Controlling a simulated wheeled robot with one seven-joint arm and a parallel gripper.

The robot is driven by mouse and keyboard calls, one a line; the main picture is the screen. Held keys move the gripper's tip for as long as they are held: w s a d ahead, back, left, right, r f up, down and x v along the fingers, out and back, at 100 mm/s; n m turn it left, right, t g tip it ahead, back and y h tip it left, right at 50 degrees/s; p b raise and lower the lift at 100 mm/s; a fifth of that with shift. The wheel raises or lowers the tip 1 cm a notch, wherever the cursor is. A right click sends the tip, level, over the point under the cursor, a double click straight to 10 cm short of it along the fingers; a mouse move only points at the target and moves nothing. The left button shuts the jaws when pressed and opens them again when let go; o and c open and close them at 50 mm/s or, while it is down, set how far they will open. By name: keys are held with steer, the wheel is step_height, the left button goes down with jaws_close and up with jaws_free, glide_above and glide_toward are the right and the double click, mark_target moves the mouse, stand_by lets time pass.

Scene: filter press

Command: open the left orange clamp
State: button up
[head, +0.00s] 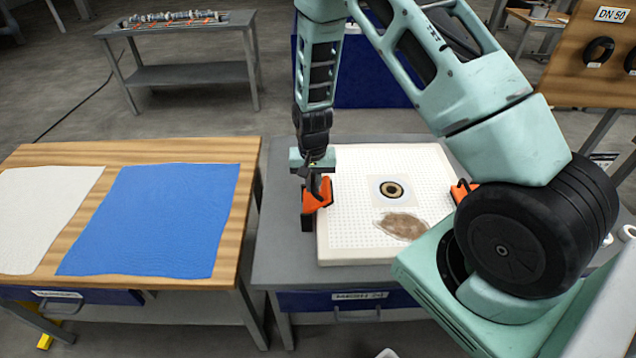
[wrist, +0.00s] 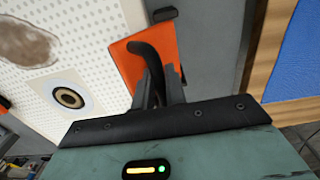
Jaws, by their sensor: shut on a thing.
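The left orange clamp (head: 318,194) sits at the left edge of the white perforated filter plate (head: 345,240). In the wrist view the clamp (wrist: 128,57) shows as an orange plate with a dark curved lever (wrist: 148,55). My gripper (head: 315,170) is above the clamp, and in the wrist view its fingers (wrist: 160,88) are shut on the lever. The right orange clamp (head: 462,190) shows at the plate's right edge, partly hidden by my arm. The exact grip on the lever is partly hidden by the fingers.
The plate has a ringed central hole (head: 391,190) and a brown stain (head: 402,225). A wooden table (head: 245,160) at the left holds a blue cloth (head: 160,220) and a white cloth (head: 40,215). A gap separates it from the grey bench (head: 285,265).

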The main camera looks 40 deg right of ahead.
steer(key=shift+a, duration=0.15)
steer(key=shift+w+a+r, duration=0.1)
steer(key=shift+w+a, duration=0.3)
steer(key=shift+a, duration=0.15)
steer(key=shift+w, duration=0.1)
steer(key=shift+w+a, duration=0.45)
steer(key=shift+a, duration=0.25)
steer(key=shift+w+a+f, duration=0.25)
steer(key=shift+w+a, duration=0.25)
steer(key=shift+a, duration=0.15)
